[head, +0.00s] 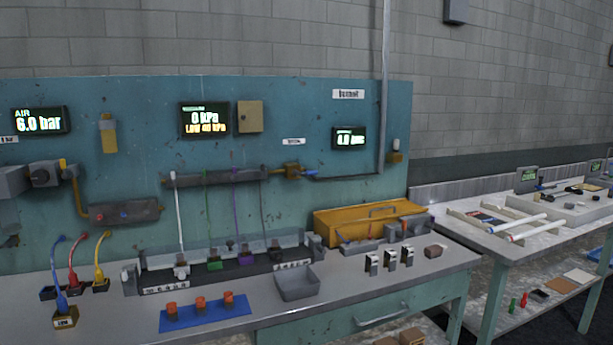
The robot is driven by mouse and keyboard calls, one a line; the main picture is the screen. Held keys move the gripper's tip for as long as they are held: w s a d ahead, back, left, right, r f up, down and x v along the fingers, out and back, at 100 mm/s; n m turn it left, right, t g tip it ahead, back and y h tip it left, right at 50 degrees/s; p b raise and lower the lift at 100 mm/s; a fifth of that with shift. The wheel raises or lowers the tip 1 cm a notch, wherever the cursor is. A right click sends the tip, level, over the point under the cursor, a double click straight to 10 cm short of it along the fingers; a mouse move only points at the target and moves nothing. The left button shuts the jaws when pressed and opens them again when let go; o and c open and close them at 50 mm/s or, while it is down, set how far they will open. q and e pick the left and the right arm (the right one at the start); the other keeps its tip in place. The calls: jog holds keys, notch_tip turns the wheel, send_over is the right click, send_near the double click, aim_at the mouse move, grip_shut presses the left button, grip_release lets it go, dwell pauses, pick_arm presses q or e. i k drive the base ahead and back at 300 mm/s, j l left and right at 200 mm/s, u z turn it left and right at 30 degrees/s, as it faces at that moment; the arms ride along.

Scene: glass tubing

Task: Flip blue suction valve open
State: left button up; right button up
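A small yellow valve body (291,169) sits on the teal back panel at the right end of the dark manifold. A short blue piece (310,173), possibly its lever, lies roughly level to its right; I cannot tell for sure whether this is the blue suction valve or how it is set. A green-lit display (204,121) above the manifold reads 0 kPa, LOW 40 kPa. Neither gripper is in view.
The bench (370,297) carries a grey tray (297,284), a blue mat (205,312) with orange-capped pieces, a long dark rack (220,268) and a yellow toolbox (370,222). Thin coloured lines hang from the manifold (215,178). Another table (500,243) stands at right.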

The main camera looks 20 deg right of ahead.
aim_at(295, 172)
jog(key=i+l+z, duration=0.15)
jog(key=i, duration=0.65)
jog(key=i+l+z, duration=0.1)
jog(key=i, duration=0.75)
jog(key=l, duration=0.1)
